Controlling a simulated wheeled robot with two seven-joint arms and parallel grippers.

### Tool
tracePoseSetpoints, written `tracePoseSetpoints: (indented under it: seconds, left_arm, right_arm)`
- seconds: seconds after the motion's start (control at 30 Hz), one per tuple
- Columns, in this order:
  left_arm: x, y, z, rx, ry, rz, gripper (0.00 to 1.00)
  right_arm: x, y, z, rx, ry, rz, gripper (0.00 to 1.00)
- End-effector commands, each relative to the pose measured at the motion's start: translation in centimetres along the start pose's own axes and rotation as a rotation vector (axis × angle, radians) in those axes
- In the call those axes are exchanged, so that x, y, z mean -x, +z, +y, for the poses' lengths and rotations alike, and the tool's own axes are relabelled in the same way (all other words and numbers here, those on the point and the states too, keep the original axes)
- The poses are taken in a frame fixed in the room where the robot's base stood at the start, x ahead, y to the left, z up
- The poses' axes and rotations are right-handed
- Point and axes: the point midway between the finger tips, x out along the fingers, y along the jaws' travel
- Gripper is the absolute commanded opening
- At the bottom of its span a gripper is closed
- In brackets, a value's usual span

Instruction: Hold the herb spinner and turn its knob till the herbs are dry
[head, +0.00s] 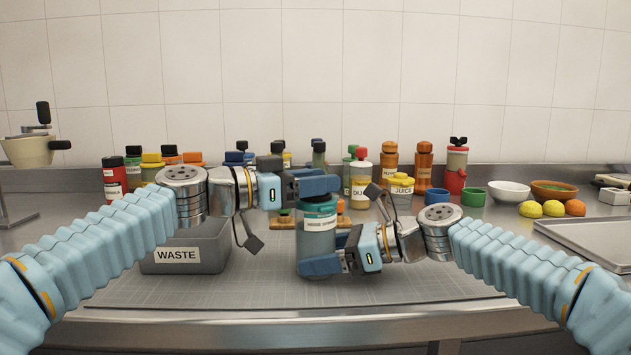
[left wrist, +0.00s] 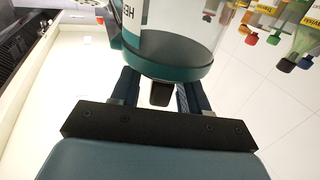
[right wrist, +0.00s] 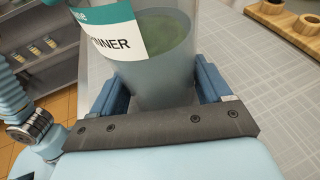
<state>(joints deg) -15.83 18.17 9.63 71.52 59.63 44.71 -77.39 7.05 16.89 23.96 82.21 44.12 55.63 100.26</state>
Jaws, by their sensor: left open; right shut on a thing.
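The herb spinner (head: 318,238) is a clear upright jar with a teal upper part and a white label, standing on the grey mat. Green herbs show inside it in the right wrist view (right wrist: 165,35). My right gripper (head: 322,265) is shut on the spinner's lower body from the right. My left gripper (head: 312,187) is open at the spinner's top, with its fingers beside the knob (left wrist: 160,93), which shows dark below the teal lid in the left wrist view. In the head view the knob is hidden behind the left fingers.
A grey WASTE bin (head: 185,262) stands left of the spinner. Bottles, including a red-capped one (head: 360,180), and jars line the back. Bowls (head: 509,191), fruit and a metal tray (head: 590,240) are at right. The mat's front is clear.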

Motion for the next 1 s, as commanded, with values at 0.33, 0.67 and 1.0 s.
tracePoseSetpoints:
  seconds: [0.33,0.67,1.0]
  left_arm:
    - [0.05,-0.02,0.01,0.000,0.000,0.000,0.00]
    - [-0.05,-0.07,0.01,0.001,0.039,0.001,0.00]
    - [-0.13,-0.09,-0.08,0.001,0.254,0.004,0.00]
  right_arm:
    - [0.00,0.05,0.02,0.001,0.000,-0.001,0.41]
    - [0.00,0.04,0.02,0.001,0.000,-0.001,0.41]
    - [-0.04,0.03,0.06,0.001,0.002,0.000,0.41]
